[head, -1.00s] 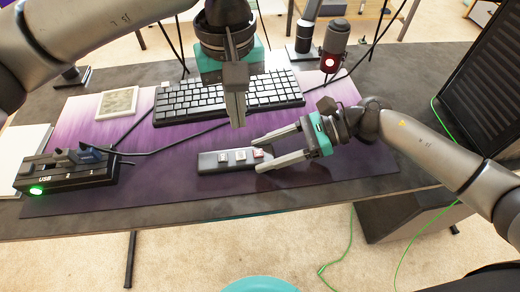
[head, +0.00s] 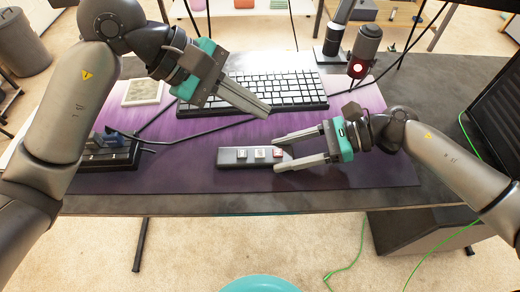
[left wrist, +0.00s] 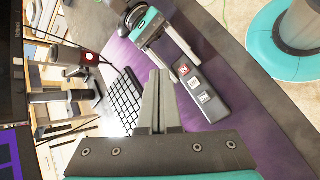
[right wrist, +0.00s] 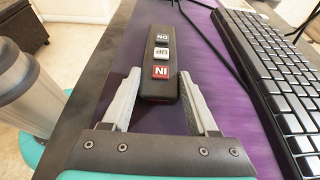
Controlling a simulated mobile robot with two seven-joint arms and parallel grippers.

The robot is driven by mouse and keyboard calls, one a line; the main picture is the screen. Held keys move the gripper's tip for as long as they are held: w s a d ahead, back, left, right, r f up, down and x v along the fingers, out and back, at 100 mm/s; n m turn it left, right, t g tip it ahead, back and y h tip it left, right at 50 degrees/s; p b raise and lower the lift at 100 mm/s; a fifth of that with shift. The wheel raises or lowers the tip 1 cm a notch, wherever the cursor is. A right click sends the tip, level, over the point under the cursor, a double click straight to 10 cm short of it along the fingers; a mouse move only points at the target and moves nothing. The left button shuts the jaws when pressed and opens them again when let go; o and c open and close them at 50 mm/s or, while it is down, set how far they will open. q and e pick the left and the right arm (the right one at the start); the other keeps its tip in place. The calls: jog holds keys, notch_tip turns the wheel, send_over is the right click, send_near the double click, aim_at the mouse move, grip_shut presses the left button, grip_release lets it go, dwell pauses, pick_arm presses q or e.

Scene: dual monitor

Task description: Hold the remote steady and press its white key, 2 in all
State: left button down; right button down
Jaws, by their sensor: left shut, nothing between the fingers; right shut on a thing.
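The remote (head: 235,157) is a dark bar on the purple mat, with three keys in a row. My right gripper (head: 277,155) is shut on the remote's red-key end, one finger along each side. My left gripper (head: 268,112) is shut and empty, tilted down to the right, behind and apart from the remote. Its closed fingers show in the left wrist view (left wrist: 160,75).
A black keyboard (head: 290,90) lies behind the remote, under the left gripper. A USB hub (head: 103,158) stands at the left, with cables crossing the mat. A microphone (head: 363,55) stands at the back right. The mat (head: 190,178) is clear left of the remote.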

aim_at(260, 153)
pick_arm(q)
jog(key=shift+a, duration=0.15)
jog(key=shift+f, duration=0.15)
jog(key=shift+f, duration=4.3)
jog(key=shift+f, duration=0.4)
jog(key=shift+f, duration=0.4)
jog(key=shift+r, duration=0.85)
